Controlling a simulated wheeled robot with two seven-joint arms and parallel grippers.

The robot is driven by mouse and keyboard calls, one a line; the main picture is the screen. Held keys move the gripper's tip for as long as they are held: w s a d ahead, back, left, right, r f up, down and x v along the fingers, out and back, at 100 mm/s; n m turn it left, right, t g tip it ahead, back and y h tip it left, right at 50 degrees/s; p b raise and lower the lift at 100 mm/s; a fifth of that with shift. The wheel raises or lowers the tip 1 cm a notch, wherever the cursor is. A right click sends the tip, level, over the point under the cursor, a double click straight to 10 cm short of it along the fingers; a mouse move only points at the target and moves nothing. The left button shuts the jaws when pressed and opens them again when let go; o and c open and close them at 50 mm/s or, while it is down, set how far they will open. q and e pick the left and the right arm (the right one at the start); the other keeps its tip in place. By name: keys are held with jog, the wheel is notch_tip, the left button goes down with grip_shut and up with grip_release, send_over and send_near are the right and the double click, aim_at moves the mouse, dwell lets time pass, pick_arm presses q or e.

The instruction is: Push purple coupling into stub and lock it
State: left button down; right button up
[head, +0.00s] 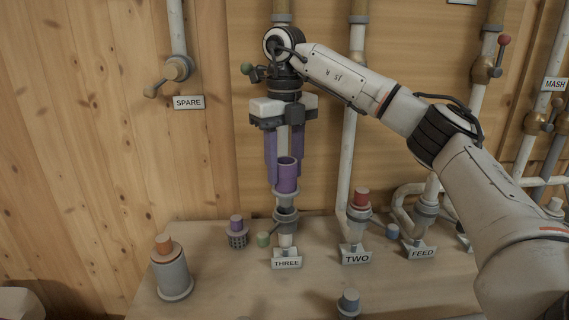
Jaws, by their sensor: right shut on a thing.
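A purple coupling (287,176), open at its top, stands upright with a grey collar (286,200) under it. The stub (286,222) behind the THREE label (286,262) is directly below, in line with it. From this angle I cannot tell whether the collar is seated in the stub or just above it. My right gripper (285,172) points down from above, its fingers on both sides of the coupling, shut on it. The gripper hides part of the pipe behind. My left gripper is not in view.
A purple-topped slotted piece (237,232) and a green knob (263,240) are left of the stub. An orange-topped grey cylinder (171,270) stands front left. The red-topped TWO stub (359,212) is close on the right. A grey capped piece (348,304) is in front.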

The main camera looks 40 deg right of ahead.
aim_at(285, 184)
jog(key=shift+r+p, duration=0.1)
jog(key=shift+p, duration=0.95)
dwell(1.4)
jog(key=shift+f+b, duration=1.05)
jog(key=shift+f, duration=1.2)
jog(key=o, duration=1.3)
jog(key=shift+f, duration=0.1)
jog(key=shift+r, duration=0.4)
notch_tip(285, 184, up, 10)
jog(key=p, duration=0.2)
jog(key=shift+f+p, duration=0.15)
jog(key=shift+p, duration=0.15)
